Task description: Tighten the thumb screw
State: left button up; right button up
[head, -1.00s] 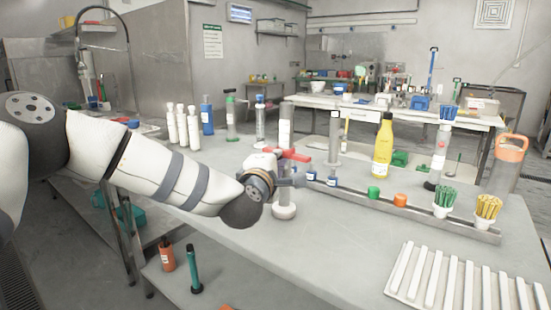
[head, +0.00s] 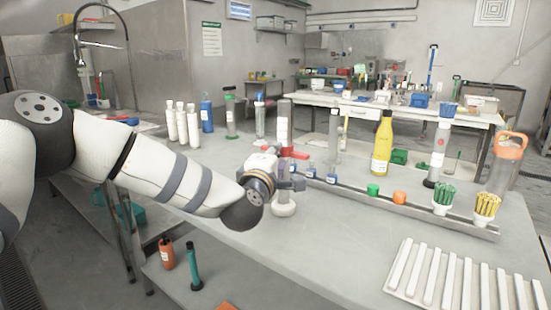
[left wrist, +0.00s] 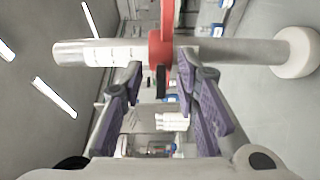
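A tall clear tube with a white label (head: 284,122) stands upright on a round white base (head: 284,209) near the table's front edge. A red clamp (head: 297,154) sits around its middle. In the left wrist view the tube (left wrist: 85,53) lies across the picture, and the red clamp (left wrist: 160,45) has a small dark part (left wrist: 160,82), perhaps the thumb screw, pointing at me. My left gripper (head: 294,184) is beside the tube. Its purple-padded fingers (left wrist: 160,85) are open, one on each side of the dark part, apparently not touching it. My right gripper is not in view.
A grey rail (head: 470,230) with small blue-labelled jars, green and orange caps and brushes runs behind to the right. A yellow bottle (head: 383,145) stands behind it. A ribbed white tray (head: 398,282) lies front right. The table front between is clear.

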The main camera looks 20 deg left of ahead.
pick_arm(q)
jog(key=s, duration=1.2)
jog(key=shift+d, duration=0.25)
